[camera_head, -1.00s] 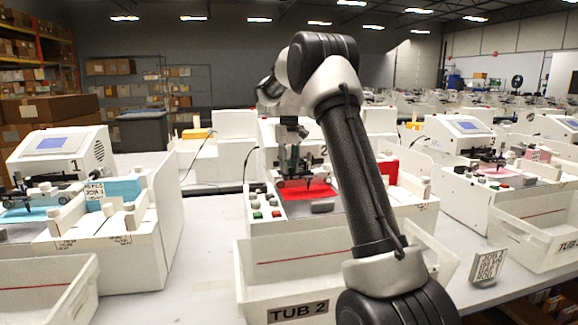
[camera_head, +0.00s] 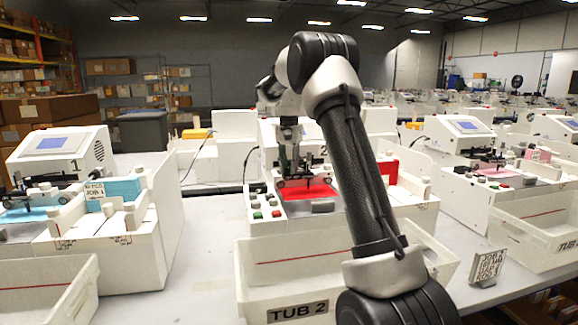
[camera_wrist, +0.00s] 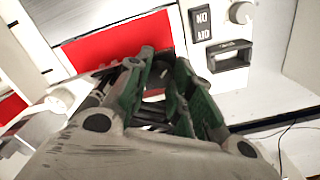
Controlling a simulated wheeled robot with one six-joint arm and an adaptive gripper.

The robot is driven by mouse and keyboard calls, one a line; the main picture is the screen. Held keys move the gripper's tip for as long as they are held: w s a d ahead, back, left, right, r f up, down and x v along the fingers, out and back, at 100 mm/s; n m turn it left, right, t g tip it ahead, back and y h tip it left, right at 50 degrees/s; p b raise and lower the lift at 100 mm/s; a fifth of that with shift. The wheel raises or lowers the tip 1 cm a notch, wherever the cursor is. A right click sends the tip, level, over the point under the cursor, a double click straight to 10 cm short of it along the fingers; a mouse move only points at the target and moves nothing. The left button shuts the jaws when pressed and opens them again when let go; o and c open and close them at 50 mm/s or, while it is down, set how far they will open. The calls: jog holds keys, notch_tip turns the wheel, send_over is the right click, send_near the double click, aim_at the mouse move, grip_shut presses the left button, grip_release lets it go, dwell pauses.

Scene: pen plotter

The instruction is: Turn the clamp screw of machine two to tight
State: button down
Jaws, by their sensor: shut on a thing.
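Machine two (camera_head: 270,160) is the white plotter in the middle of the head view, marked 2. A red sheet (camera_head: 308,192) lies on its bed and also shows in the wrist view (camera_wrist: 105,46). My gripper (camera_head: 296,178) points down at the pen carriage over the sheet. In the wrist view my gripper (camera_wrist: 162,85) has its green-lined fingers closed around a small part, which I take for the clamp screw; the fingers hide most of it.
A white tub marked TUB 2 (camera_head: 255,275) stands in front of machine two. Machine one (camera_head: 62,150) is at left, another plotter (camera_head: 465,140) at right. A job card (camera_head: 488,266) stands on the table (camera_head: 175,300).

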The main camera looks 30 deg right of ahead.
aim_at(289, 167)
jog(key=shift+r+m, duration=0.1)
jog(key=shift+m, duration=0.3)
jog(key=c, duration=1.2)
grip_release()
notch_tip(289, 167, up, 12)
jog(key=shift+w, duration=0.1)
